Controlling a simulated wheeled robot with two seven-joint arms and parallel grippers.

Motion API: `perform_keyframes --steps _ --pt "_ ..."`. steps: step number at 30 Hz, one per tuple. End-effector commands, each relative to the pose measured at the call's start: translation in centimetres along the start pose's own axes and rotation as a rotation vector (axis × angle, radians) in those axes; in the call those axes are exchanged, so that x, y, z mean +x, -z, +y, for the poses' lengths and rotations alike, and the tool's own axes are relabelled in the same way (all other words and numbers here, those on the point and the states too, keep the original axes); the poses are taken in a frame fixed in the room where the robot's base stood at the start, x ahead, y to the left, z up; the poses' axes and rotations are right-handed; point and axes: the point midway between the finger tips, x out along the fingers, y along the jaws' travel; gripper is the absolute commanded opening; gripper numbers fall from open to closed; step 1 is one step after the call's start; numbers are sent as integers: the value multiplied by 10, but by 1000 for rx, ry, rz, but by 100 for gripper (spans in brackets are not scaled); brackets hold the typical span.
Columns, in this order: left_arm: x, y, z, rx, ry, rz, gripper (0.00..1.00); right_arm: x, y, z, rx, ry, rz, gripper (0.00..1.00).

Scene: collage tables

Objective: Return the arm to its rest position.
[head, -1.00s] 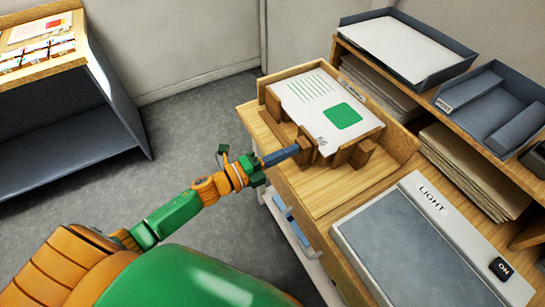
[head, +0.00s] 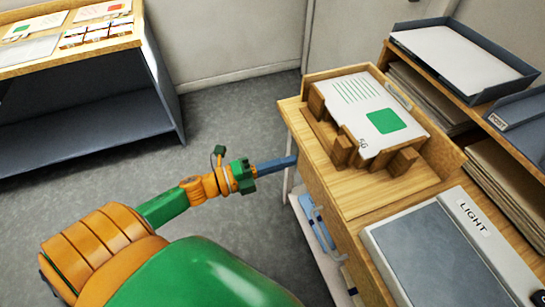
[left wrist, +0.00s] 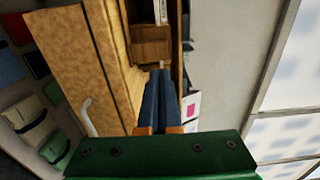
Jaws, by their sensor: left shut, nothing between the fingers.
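My left gripper (head: 290,162) is shut and empty, its blue fingers together. In the head view it is over the floor, just left of the wooden cabinet (head: 345,205), with a gap to the wooden holder. In the left wrist view the shut blue fingers (left wrist: 162,75) point along the cabinet's wooden side. My left arm, orange and green, reaches in from the lower left. The right gripper does not show.
A wooden holder (head: 342,152) with a white card (head: 375,110) bearing a green square stands on the cabinet. A light pad (head: 435,260) lies in front of it. A paper tray (head: 465,60) is at upper right. Another table (head: 75,55) stands at upper left. Grey floor (head: 235,120) between is clear.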

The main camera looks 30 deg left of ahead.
Motion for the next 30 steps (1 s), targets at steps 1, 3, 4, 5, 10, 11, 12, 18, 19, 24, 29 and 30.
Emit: perform_keyframes --steps 1,3,4,5,10,11,12,18,19,24,29,30 --pt "-9 0 2 -3 -4 -1 0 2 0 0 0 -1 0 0" --pt "-18 0 2 -3 -2 -1 0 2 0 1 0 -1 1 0" --pt "-21 0 1 -2 -2 0 0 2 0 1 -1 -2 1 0" --pt "-24 0 1 -2 -1 0 0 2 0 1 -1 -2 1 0" --pt "-28 -2 2 -9 -4 -9 0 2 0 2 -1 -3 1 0" --pt "-28 -5 6 -30 -13 -30 0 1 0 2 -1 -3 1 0" --pt "-31 -14 16 -81 -35 -82 0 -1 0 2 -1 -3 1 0" --pt "-101 -45 175 -723 -313 -667 0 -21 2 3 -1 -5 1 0" --pt "-116 -35 201 -830 -361 -758 0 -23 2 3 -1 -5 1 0" --pt "-193 70 306 -1302 -639 -1193 0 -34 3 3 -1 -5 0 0" --pt "-233 153 334 -1503 -823 -1426 0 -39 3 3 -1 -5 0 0" --pt "-238 163 336 -1523 -847 -1456 0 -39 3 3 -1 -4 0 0"
